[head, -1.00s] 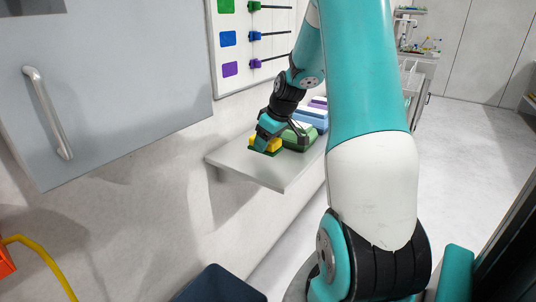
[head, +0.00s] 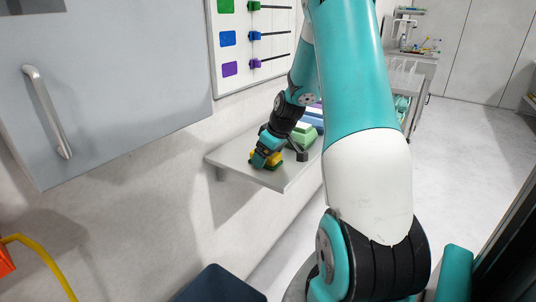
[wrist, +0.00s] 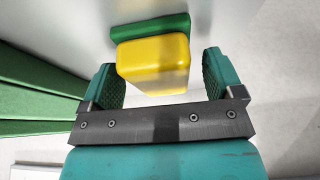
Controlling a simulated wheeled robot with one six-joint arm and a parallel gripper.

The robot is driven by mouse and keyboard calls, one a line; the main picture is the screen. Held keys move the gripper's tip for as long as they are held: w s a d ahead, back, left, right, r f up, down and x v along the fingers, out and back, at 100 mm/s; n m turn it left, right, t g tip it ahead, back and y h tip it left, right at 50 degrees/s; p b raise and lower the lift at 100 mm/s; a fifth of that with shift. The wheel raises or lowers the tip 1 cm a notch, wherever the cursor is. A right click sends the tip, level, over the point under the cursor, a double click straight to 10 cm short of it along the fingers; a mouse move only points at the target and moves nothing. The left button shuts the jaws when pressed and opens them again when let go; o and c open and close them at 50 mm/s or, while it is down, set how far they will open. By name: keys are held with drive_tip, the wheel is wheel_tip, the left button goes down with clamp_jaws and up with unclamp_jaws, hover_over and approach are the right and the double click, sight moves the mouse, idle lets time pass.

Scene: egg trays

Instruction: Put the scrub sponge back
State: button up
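The scrub sponge, a yellow block with a green scrub layer, is on the grey shelf (head: 222,158) near its front end in the head view, partly hidden by my gripper (head: 264,158). In the wrist view the sponge (wrist: 154,58) lies between the two teal fingers of my gripper (wrist: 162,82), its green layer on the far side. The fingers are spread wide. A clear gap shows between the sponge and the right finger; the left finger is close to it, and I cannot tell whether they touch.
A green block (head: 303,133) and a blue one (head: 312,117) stand farther along the shelf. Green slats (wrist: 35,100) lie left of my gripper in the wrist view. A wall board (head: 243,85) with coloured sliders hangs above the shelf, left of my arm.

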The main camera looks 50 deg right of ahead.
drive_tip(key=v, duration=1.2)
drive_tip(key=w+a+r+n+g+y, duration=0.1)
drive_tip(key=a+r+n+y, duration=0.15)
drive_tip(key=a, duration=2.05)
drive_tip(key=s+a+n+g+y, duration=0.1)
drive_tip(key=s+a+n+g, duration=0.2)
drive_tip(key=s+a, duration=1.3)
drive_tip(key=a+r, duration=0.1)
drive_tip(key=a, duration=0.2)
drive_tip(key=shift+s+n+g, duration=0.15)
drive_tip(key=shift+n+g, duration=0.15)
drive_tip(key=shift+n, duration=0.05)
